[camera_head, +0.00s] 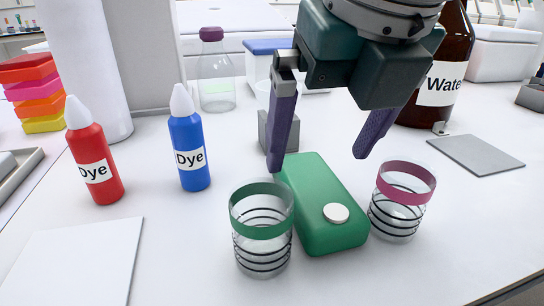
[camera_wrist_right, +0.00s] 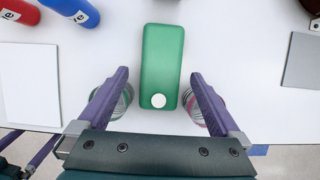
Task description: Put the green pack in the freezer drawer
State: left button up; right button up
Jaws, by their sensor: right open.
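The green pack (camera_head: 322,205) is a rounded block with a white round cap, lying flat on the white bench between two glasses. In the right wrist view, the green pack (camera_wrist_right: 162,60) lies ahead, between the finger lines. My right gripper (camera_head: 325,155) is open and empty above and behind the pack, its purple fingers apart on either side. Its fingers also show in the right wrist view (camera_wrist_right: 158,80). Part of my left gripper (camera_wrist_right: 28,148) shows at the lower left there; its jaw state is unclear. No freezer drawer is visible.
A green-banded glass (camera_head: 262,245) stands close left of the pack, and a pink-banded glass (camera_head: 399,215) close right. Red (camera_head: 95,150) and blue (camera_head: 188,150) dye bottles stand left. A brown water bottle (camera_head: 450,60) stands behind right. Grey (camera_head: 475,155) and white (camera_head: 75,265) plates lie at the sides.

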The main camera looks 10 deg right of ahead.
aim_at(314, 182)
jog(key=x, duration=0.5)
jog(key=shift+s+d+f, duration=0.25)
jog(key=shift+s+f, duration=0.1)
jog(key=shift+w+f, duration=0.2)
jog(key=shift+f, duration=0.2)
jog(key=c, duration=1.5)
jog(key=shift+r, duration=0.1)
grip_shut()
jog(key=shift+a+r, duration=0.1)
